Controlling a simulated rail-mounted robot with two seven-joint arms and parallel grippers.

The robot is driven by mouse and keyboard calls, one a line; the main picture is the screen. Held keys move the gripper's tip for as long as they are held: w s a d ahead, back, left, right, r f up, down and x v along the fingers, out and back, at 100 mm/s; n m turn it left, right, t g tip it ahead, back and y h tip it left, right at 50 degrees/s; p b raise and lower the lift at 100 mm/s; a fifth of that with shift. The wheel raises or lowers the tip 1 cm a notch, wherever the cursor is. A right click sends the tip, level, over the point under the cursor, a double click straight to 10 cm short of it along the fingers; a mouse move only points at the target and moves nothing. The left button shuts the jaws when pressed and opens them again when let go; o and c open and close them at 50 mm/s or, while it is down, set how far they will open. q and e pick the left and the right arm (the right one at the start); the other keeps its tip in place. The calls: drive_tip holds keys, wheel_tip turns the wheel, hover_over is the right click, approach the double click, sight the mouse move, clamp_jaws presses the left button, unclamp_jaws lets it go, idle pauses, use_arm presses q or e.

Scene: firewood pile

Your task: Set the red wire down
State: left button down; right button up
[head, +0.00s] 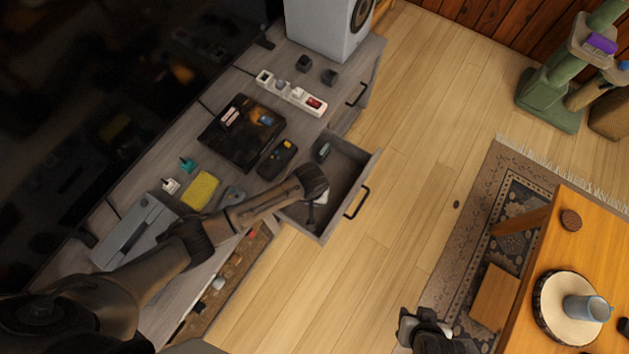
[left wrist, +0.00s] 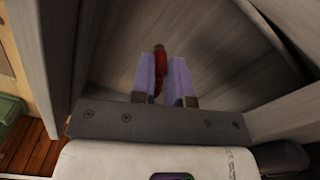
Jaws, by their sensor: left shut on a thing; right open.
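My left arm reaches over the open drawer (head: 340,211) of the grey cabinet, and my left gripper (head: 314,212) is down inside it. In the left wrist view, the pale purple fingers of my left gripper (left wrist: 162,85) are shut on the red wire (left wrist: 159,70). The wire shows as a short red piece between the fingers, above the drawer floor (left wrist: 205,45). I cannot tell whether it touches the floor. In the head view the wire is hidden by my arm and hand. My right gripper (head: 409,326) is open at the bottom, over the wooden floor, away from the drawer.
On the cabinet top are a black box (head: 241,133), a power strip (head: 292,94), a dark handheld device (head: 277,159), a yellow sponge (head: 200,190) and a grey device (head: 140,232). A small object (head: 323,151) lies in the drawer's far end. An orange table (head: 570,235) stands right.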

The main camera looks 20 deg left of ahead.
use_arm(q)
wheel_tip(320, 180, down, 10)
drive_tip(key=b, duration=0.6)
drive_tip(key=shift+r, duration=0.3)
drive_tip(key=c, duration=1.6)
unclamp_jaws()
drive_tip(key=shift+f, duration=0.2)
drive_tip(key=o, duration=0.5)
